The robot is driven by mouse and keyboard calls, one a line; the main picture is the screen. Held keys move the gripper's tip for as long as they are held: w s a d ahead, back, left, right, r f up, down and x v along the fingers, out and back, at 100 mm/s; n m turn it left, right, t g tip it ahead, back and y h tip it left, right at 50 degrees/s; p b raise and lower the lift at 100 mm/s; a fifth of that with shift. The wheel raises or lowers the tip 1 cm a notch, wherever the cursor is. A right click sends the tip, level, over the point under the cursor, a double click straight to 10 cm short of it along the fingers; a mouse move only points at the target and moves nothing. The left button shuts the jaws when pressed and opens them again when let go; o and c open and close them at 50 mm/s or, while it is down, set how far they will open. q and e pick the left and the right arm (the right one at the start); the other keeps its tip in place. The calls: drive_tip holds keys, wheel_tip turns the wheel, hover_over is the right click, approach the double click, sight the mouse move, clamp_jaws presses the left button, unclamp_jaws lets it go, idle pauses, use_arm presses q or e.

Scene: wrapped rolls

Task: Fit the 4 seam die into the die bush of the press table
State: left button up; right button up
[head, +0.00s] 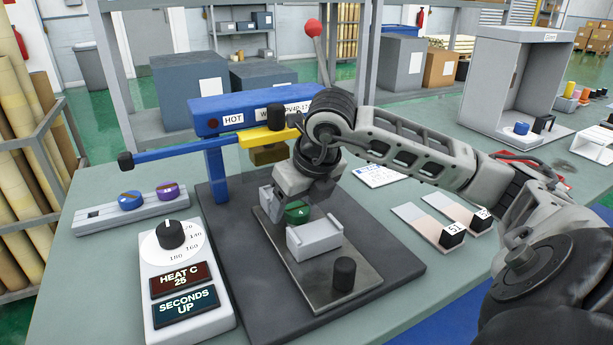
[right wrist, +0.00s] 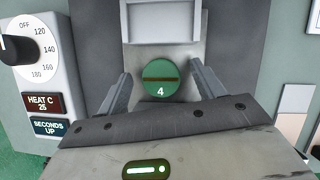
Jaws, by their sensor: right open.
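The green 4 seam die (head: 297,211) is at the press table (head: 331,289), beside a light grey block. In the right wrist view the die (right wrist: 160,80) shows its round face, with a brown bar and a 4. My right gripper (right wrist: 161,84) is open, with one finger on each side of the die and visible gaps between. In the head view my right gripper (head: 285,203) points down at the die from above. The die bush is hidden under or behind the die and gripper; I cannot tell how deep the die sits. My left gripper is not in view.
The blue press frame (head: 214,172) and yellow press head (head: 268,140) stand close behind my gripper. A black knob (head: 344,274) rises from the table plate. A rack (head: 90,222) with blue and purple dies and the heat control box (head: 185,325) stand left.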

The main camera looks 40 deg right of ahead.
drive_tip(key=shift+v, duration=0.85)
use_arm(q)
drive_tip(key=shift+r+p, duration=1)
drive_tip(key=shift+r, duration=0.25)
use_arm(e)
drive_tip(key=v, duration=1.4)
drive_tip(key=shift+r, duration=0.2)
